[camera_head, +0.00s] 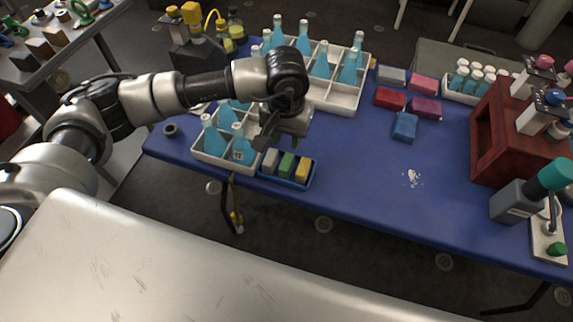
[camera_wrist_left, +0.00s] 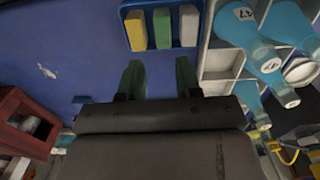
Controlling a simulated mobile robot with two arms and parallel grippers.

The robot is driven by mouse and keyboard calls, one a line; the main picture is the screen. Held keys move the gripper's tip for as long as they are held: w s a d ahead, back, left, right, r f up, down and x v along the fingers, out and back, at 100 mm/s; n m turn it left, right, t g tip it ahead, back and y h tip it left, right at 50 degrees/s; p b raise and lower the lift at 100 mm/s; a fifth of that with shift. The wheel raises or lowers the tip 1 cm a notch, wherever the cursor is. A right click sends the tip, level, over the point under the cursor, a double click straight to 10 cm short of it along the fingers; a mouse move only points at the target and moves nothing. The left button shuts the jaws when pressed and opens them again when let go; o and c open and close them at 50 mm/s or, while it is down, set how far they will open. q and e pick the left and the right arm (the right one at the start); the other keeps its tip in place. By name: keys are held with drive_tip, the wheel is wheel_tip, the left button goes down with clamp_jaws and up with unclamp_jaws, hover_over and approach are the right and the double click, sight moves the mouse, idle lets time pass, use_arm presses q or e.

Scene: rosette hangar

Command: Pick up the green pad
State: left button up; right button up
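The green pad (camera_head: 287,165) stands in a small blue tray (camera_head: 290,184) at the table's front edge, between a grey-white pad (camera_head: 270,161) and a yellow pad (camera_head: 303,168). In the left wrist view the green pad (camera_wrist_left: 162,28) is in the middle of the tray (camera_wrist_left: 150,49), with yellow on its left and grey-white on its right. My left gripper (camera_head: 268,138) is above and just behind the tray. In the wrist view its two fingers (camera_wrist_left: 160,82) are spread apart with nothing between them, short of the pads. My right gripper is not in view.
A white divided crate (camera_head: 215,165) with blue bottles stands directly left of the tray, close to my left gripper. A larger bottle crate (camera_head: 340,98) is behind. White crumbs (camera_head: 411,178) lie on clear blue table.

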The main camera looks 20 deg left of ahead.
use_arm(q)
hover_over(287, 162)
drive_tip(key=f, duration=0.5)
drive_tip(key=shift+s+f, duration=0.15)
drive_tip(key=shift+s, duration=0.05)
drive_tip(key=shift+w+f+p, duration=0.15)
drive_tip(key=shift+f+p, duration=0.25)
drive_tip(key=shift+f, duration=0.95)
drive_tip(key=shift+w+f+p, duration=0.1)
drive_tip(key=shift+f+p, duration=0.3)
drive_tip(key=shift+f, duration=0.9)
drive_tip(key=c, duration=0.6)
drive_tip(key=shift+r, duration=0.1)
wheel_tip(287, 162, up, 4)
drive_tip(key=shift+w+f+b, duration=0.1)
drive_tip(key=shift+b, duration=0.35)
drive_tip(key=s+d+r, duration=0.1)
drive_tip(key=d+r, duration=0.1)
drive_tip(key=d, duration=0.1)
drive_tip(key=s+d+r+b, duration=0.1)
drive_tip(key=d+r, duration=0.1)
drive_tip(key=d, duration=0.2)
drive_tip(key=s+d+r+b, duration=0.1)
drive_tip(key=d+r, duration=0.2)
drive_tip(key=d, duration=0.1)
drive_tip(key=shift+s+d, duration=0.1)
